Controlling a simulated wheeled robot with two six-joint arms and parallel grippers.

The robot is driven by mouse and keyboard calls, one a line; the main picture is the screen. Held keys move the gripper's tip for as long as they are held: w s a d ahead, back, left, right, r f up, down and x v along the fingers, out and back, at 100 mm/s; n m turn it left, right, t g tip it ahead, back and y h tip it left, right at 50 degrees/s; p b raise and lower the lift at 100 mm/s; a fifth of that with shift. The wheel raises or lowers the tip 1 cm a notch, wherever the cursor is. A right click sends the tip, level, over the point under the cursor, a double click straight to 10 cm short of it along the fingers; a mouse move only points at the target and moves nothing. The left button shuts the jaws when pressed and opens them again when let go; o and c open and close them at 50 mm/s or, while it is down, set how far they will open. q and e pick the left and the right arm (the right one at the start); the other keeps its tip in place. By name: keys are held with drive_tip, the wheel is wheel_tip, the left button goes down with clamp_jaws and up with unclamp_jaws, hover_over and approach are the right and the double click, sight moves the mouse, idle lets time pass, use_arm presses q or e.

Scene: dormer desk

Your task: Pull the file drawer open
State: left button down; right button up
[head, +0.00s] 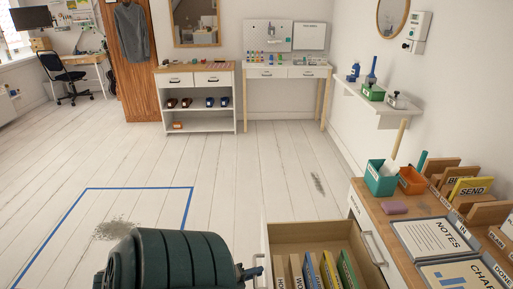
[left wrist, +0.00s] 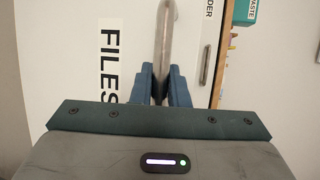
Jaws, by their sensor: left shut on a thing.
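The file drawer (head: 312,232) stands pulled out from the desk in the head view, with its wooden inside and several upright folders (head: 312,272) showing. Its white front (left wrist: 85,75) fills much of the left wrist view and bears a "FILES" label (left wrist: 109,65). My left gripper (head: 255,271) is at the drawer's front. In the left wrist view its blue fingers (left wrist: 162,82) are shut on the drawer's grey bar handle (left wrist: 164,40). My right gripper is in neither view.
The desk top (head: 377,209) at right holds a teal bin (head: 380,180), an orange bin (head: 411,181), trays and folders. Another drawer handle (head: 373,248) is on the desk's front beside the open drawer.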

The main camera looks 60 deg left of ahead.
use_arm(q)
drive_tip(key=c, duration=1.4)
unclamp_jaws()
